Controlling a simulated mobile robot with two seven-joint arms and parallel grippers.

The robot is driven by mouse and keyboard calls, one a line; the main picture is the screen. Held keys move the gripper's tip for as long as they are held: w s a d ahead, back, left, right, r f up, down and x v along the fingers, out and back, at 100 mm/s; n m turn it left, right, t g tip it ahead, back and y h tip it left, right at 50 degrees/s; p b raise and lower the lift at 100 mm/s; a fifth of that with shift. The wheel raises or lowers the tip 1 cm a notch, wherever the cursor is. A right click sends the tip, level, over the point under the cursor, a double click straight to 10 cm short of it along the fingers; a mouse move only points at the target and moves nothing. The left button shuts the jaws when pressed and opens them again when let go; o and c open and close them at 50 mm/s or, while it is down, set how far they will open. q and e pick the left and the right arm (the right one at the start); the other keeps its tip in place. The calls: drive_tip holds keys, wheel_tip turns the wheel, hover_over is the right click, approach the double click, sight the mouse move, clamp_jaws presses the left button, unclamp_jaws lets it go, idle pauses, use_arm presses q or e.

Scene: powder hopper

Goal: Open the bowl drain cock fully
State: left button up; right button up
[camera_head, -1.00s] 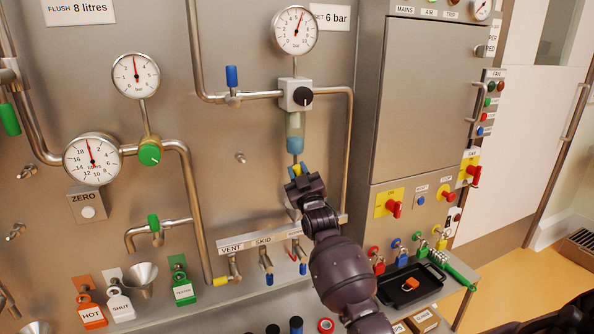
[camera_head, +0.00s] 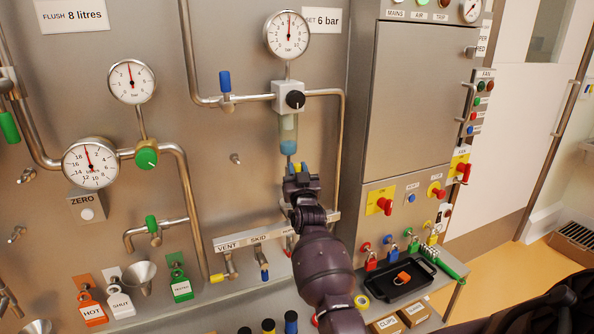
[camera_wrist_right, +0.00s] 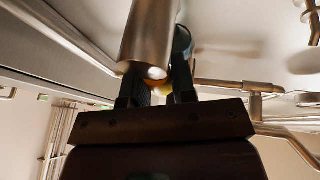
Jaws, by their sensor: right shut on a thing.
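The filter bowl (camera_head: 288,136), clear with blue liquid in its lower part, hangs under the regulator (camera_head: 288,97) in the head view. The drain cock (camera_head: 298,167) is at the bowl's foot; only a little yellow shows above my gripper. My right gripper (camera_head: 300,180) reaches up from below and is shut at the cock. In the right wrist view, the fingers (camera_wrist_right: 158,90) close around a small yellow-orange part (camera_wrist_right: 163,88), the cock's handle, beside a metal cylinder (camera_wrist_right: 150,35). The handle's angle is mostly hidden. My left gripper is not in view.
The pressure gauge (camera_head: 288,35) is above the regulator. A labelled valve rail (camera_head: 250,240) runs below left of my right arm. A black tray (camera_head: 405,280) with an orange item sits on the shelf at right, near several padlocks.

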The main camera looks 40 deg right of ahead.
drive_tip(key=shift+f, duration=0.15)
drive_tip(key=o, duration=0.9)
drive_tip(key=v, duration=1)
drive_tip(key=shift+s+a, duration=0.15)
drive_tip(key=shift+s, duration=0.25)
drive_tip(key=shift+f, duration=0.1)
